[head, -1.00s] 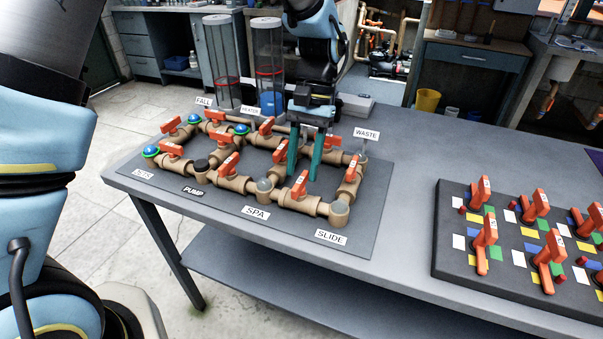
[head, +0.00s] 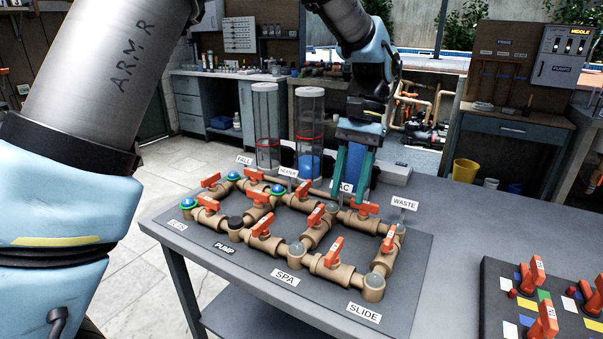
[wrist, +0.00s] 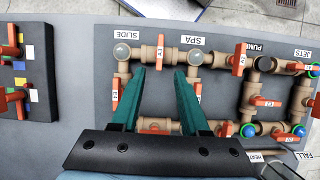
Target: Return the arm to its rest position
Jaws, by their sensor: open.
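My gripper (head: 354,172) has two teal fingers and hangs over the back right part of the pipe board, near the red-handled valves. Its jaws are apart with nothing between them. In the wrist view, my gripper (wrist: 165,78) points over the board, with the fingertips near the pipe run by the SLIDE and SPA labels. In the head view, my arm (head: 375,70) reaches in from above and partly hides a label that ends in "AC". Whether the fingertips touch any pipe is hard to tell, but they appear above the pipes.
The pipe board (head: 240,262) carries tan pipes and several red valves (head: 333,251). Two clear cylinders (head: 265,125) stand behind it. A dark board with red handles (head: 497,292) is at the right. Bare grey table (head: 455,240) lies between the boards.

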